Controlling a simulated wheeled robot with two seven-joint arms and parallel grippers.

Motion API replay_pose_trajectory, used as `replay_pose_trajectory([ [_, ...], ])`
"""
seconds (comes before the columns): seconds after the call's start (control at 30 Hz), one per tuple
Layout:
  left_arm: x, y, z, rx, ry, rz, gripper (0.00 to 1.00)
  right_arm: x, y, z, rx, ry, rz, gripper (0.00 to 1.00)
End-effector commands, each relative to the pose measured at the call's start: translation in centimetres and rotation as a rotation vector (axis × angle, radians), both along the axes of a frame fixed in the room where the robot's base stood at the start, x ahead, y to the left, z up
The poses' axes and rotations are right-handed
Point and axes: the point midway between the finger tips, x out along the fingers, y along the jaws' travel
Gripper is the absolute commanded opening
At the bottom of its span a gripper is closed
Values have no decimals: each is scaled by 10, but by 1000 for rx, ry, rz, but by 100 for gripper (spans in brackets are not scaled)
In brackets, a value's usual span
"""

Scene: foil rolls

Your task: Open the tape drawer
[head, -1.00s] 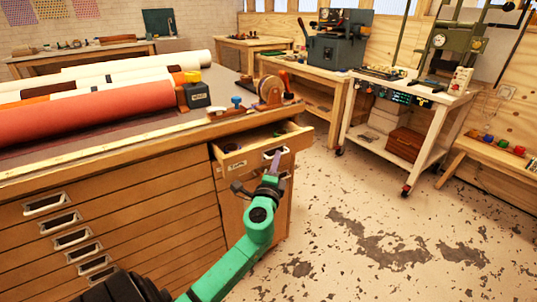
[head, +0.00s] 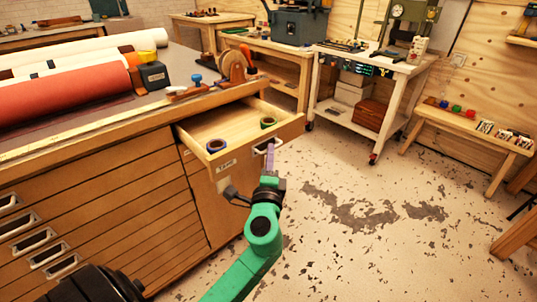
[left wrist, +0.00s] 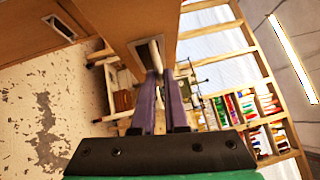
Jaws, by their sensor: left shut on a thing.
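The tape drawer (head: 232,153) is a pale wooden drawer at the top right of the large cabinet. It stands well pulled out, with its inside showing. My right gripper is out of view.
More shut drawers are below. A white cart (head: 372,100) stands behind.

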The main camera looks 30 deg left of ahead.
Motion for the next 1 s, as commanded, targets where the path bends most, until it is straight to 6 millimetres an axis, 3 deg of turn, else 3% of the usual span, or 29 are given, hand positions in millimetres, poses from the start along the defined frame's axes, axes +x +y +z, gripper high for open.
replay_pose_trajectory([
  [0.07, 0, 0, 0, 0, 0, -1, 0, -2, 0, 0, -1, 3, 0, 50],
  [0.1, 0, 0, 0, 0, 0, -2, 26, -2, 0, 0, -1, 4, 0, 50],
  [0.13, 0, 0, 0, 0, 0, -2, 38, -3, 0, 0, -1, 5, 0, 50],
  [0.17, 0, 0, 0, 0, 0, -1, 41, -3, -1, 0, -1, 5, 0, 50],
  [0.57, -7, -4, -3, -1, 2, -2, 41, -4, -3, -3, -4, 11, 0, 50],
  [0.67, -22, -12, -7, -2, 3, -3, 41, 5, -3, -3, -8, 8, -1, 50],
  [1.0, -105, -55, -20, -2, 4, -3, 41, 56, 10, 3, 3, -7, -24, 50],
])
